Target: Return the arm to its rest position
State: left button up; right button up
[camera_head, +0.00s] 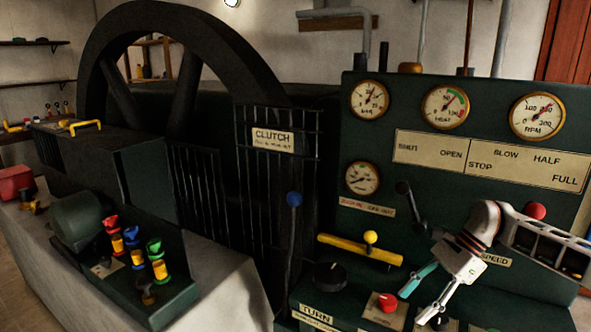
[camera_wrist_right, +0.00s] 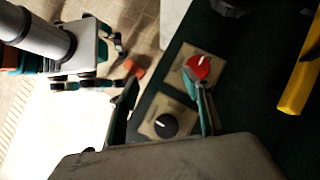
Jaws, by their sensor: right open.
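My right gripper (camera_head: 413,305) is at the lower right of the head view, in front of the green console (camera_head: 365,225). Its teal fingers are spread with nothing between them. In the right wrist view the fingers (camera_wrist_right: 165,105) stand apart, with a red knob (camera_wrist_right: 202,67) and a black knob (camera_wrist_right: 165,124) on plates beyond them. The red knob (camera_head: 387,302) also shows just left of the fingertips in the head view. I cannot tell whether a finger touches it. My left gripper (camera_wrist_right: 110,65) shows at the upper left of the right wrist view; its jaw state is unclear.
A yellow bar (camera_head: 360,250), a blue-topped lever (camera_head: 293,200) and a black dial (camera_head: 330,276) stand close left of the right arm. A red-topped lever (camera_head: 535,211) and slotted quadrant are at the right. Gauges (camera_head: 445,106) line the console. A barred guard fronts the flywheel (camera_head: 235,50).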

jog(key=s+a+f+m+t+y, duration=0.1)
jog(key=s+a+m+t+y, duration=0.25)
jog(key=a+m, duration=0.5)
jog(key=s+a+f+m+t+y, duration=0.15)
jog(key=a+m+y, duration=0.3)
jog(key=a, duration=0.65)
jog(key=s+a+m+t+y, duration=0.3)
jog(key=a+m+t, duration=0.1)
jog(key=a+m, duration=0.4)
jog(key=s+d+f+m+t+h, duration=0.1)
jog(key=s+d+f+m+h, duration=0.6)
jog(key=f+m, duration=0.5)
jog(key=s+d+f+m+t+h, duration=0.1)
jog(key=s+d+f+m+h, duration=0.7)
jog(key=m, duration=1)
notch_tip(320, 180, down, 4)
jog(key=shift+s+d+r+t+h, duration=0.15)
jog(key=shift+s+d+t+h, duration=0.15)
jog(key=shift+s+d, duration=0.9)
jog(key=shift+w, duration=0.1)
dwell(0.7)
